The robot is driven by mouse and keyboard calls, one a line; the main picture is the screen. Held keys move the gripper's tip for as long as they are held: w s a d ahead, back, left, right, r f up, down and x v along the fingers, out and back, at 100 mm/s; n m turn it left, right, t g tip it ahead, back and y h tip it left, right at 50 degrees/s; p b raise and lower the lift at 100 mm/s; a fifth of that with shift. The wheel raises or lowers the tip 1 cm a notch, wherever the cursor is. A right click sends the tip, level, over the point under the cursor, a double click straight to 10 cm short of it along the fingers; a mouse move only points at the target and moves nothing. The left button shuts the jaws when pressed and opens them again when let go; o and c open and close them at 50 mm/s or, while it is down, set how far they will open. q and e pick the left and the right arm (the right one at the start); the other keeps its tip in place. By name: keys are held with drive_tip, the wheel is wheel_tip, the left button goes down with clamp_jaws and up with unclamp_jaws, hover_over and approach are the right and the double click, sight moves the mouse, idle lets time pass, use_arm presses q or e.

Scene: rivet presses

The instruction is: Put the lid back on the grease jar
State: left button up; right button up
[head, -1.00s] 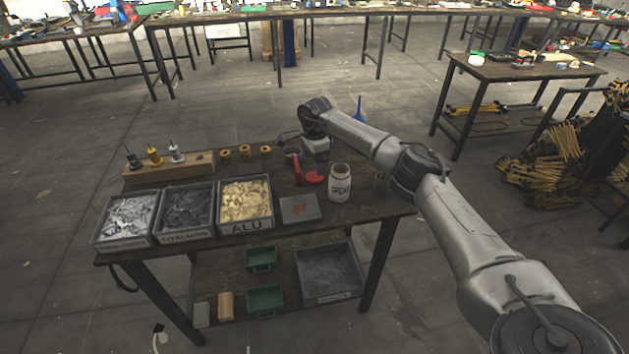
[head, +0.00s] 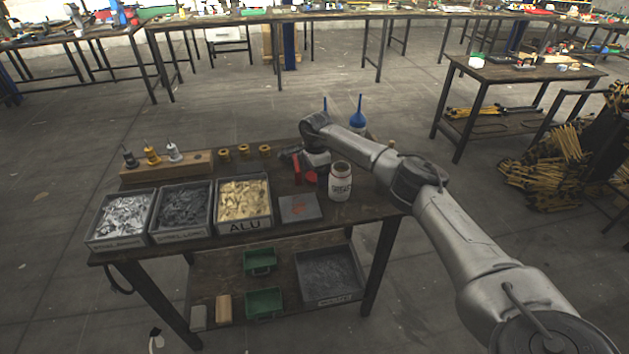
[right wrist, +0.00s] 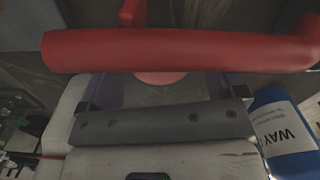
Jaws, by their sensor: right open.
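The grease jar (head: 341,183) is a white labelled jar with a brown top and no red lid on it, upright near the table's right end. A flat red piece (head: 310,178), which looks like the lid, lies just left of it. In the right wrist view a red disc (right wrist: 160,78) shows ahead, partly behind a red bar (right wrist: 180,49). My right gripper (head: 316,168) is open, low over the table beside the jar, near the red piece. Its fingertips are hard to make out, and I cannot tell whether they touch anything. My left gripper is out of view.
A red upright handle (head: 297,169) stands close left of the gripper. A blue-tipped bottle (head: 358,115) stands behind my arm; a blue labelled container (right wrist: 285,135) shows in the wrist view. A grey plate (head: 300,208) and the ALU bin (head: 245,227) lie left of the jar.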

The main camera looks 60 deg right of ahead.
drive_tip(key=shift+f, duration=0.15)
drive_tip(key=shift+c, duration=0.4)
drive_tip(key=c, duration=0.9)
